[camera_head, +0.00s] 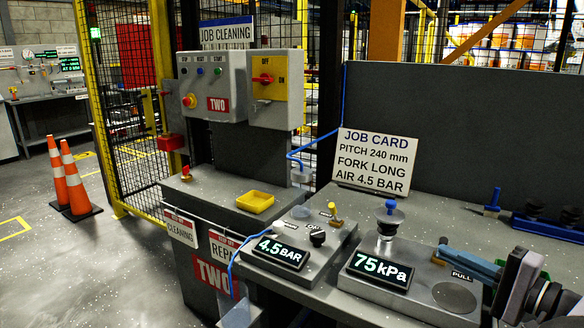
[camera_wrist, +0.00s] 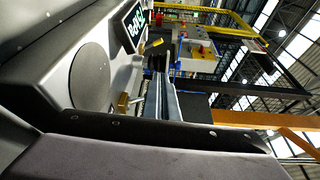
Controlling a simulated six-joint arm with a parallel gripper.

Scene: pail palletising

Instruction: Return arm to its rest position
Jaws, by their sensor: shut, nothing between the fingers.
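My gripper (camera_head: 446,252) comes in from the lower right in the head view, its blue-grey fingers lying nearly level and pointing left. The fingers are closed together with nothing held. They are above the bench, beside the PULL unit with the 75 kPa display (camera_head: 380,269). In the wrist view the gripper (camera_wrist: 160,84) points up the picture, away from the camera. My wrist fills the lower right corner of the head view. The rest of my arm is out of view.
The 4.5 BAR unit (camera_head: 280,252), a suction cup with a blue knob (camera_head: 390,213), a job card (camera_head: 374,162) and a yellow tray (camera_head: 255,201) are on the benches. A dark blue rack (camera_head: 548,228) stands at right. Switch boxes (camera_head: 212,85) and fence stand behind.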

